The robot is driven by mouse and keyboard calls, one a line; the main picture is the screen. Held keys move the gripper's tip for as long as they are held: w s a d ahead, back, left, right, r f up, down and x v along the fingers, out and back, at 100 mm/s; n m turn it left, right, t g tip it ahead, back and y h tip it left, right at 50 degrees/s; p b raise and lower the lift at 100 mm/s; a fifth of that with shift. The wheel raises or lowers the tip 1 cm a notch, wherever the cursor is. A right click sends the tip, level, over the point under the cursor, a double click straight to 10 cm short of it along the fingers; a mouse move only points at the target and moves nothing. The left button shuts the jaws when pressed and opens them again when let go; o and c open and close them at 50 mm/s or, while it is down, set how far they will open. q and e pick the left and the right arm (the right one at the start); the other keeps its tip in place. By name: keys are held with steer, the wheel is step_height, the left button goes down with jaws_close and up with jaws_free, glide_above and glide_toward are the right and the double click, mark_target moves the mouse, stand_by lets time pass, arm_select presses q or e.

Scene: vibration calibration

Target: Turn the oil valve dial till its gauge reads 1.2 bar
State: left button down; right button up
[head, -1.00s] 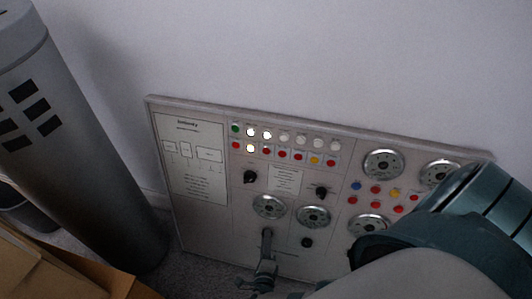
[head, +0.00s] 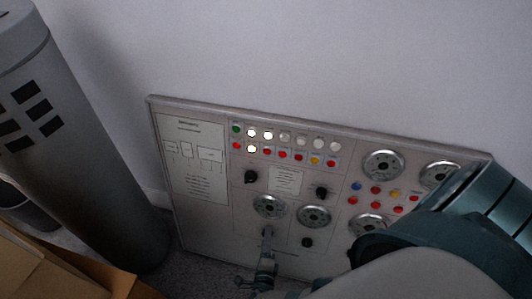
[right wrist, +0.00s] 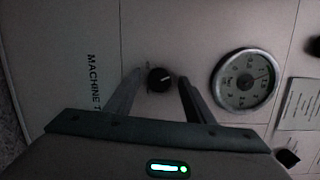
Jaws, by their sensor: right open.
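A small black dial (right wrist: 159,79) on the panel sits between the two fingertips of my open right gripper (right wrist: 160,84) in the right wrist view. The fingers stand on either side of it, with a visible gap; I cannot tell whether they touch it. A round silver-rimmed gauge (right wrist: 245,80) is right beside this dial; its small reading is not legible. The dial's label is not readable. My left gripper is not in view.
The panel (head: 205,228) leans near the wall with lit lamps, coloured buttons and other gauges. A second gauge (head: 314,216) and small knob (head: 307,242) are close on the right. A grey cylinder (head: 85,170) and cardboard box (head: 60,265) stand left.

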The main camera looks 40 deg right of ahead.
arm_select(q)
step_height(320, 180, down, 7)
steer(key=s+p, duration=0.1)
steer(key=p, duration=0.1)
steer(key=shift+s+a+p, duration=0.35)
arm_select(e)
steer(key=v, duration=1.7)
steer(key=shift+s+a, duration=0.15)
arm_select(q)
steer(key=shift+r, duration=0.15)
